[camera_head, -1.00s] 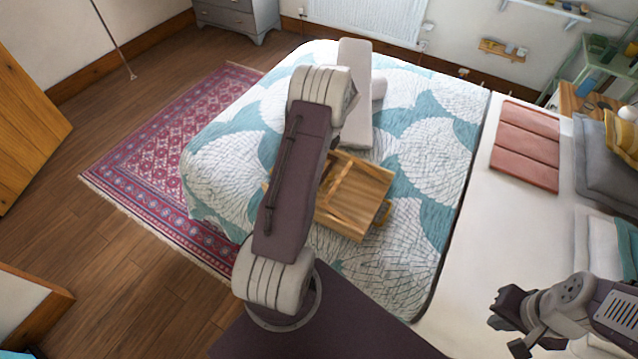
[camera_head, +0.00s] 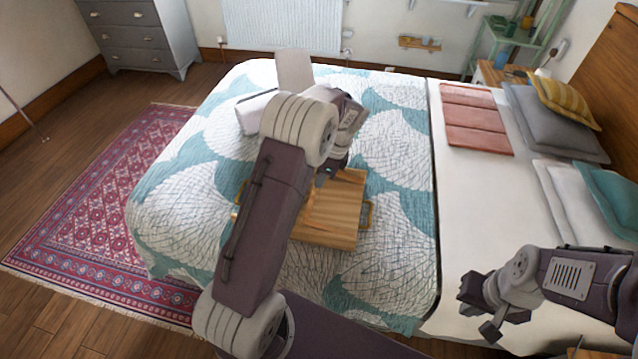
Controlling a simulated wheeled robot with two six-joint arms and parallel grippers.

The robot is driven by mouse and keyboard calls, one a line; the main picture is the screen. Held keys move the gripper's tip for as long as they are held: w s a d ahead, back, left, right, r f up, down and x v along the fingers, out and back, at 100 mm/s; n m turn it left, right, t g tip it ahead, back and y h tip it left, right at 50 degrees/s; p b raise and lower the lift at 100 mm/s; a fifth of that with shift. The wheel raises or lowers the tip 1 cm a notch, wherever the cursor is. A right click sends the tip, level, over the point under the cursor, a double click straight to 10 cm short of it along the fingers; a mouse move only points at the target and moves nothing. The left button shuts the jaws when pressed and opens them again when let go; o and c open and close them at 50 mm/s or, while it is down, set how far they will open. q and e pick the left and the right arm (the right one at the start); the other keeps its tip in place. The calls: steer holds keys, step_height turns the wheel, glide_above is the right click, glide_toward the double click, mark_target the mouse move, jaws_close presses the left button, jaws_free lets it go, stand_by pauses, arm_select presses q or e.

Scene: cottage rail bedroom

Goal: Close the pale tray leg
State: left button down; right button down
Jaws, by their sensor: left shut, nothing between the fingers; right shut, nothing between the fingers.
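The wooden tray (camera_head: 335,232) lies on the bed, partly hidden behind my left arm. A paler wooden strip, perhaps the tray leg (camera_head: 311,210), shows along the arm's edge. I cannot tell how far it is folded. A small handle (camera_head: 369,213) shows at the tray's right side. My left gripper (camera_head: 326,176) is shut and points down over the tray's far edge, mostly hidden by its own wrist. I cannot tell if it touches the tray. My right gripper (camera_head: 474,291) is shut and empty, above the white sheet at lower right, well away from the tray.
The bed has a teal and white quilt (camera_head: 395,265). A pale object (camera_head: 293,70) stands beyond my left arm. A folded pink blanket (camera_head: 475,125) and a grey pillow (camera_head: 550,125) lie to the right. The quilt right of the tray is clear.

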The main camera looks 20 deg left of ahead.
mark_target(308, 205)
arm_select(q)
steer(key=x, duration=1.1)
steer(key=shift+w+d, duration=0.1)
steer(key=shift+d, duration=0.05)
steer(key=shift+s+a+f+h+p, duration=0.2)
steer(key=shift+a+h+p, duration=0.1)
steer(key=shift+p, duration=0.25)
steer(key=b+x, duration=0.1)
steer(key=x, duration=0.3)
steer(key=shift+a+f, duration=0.1)
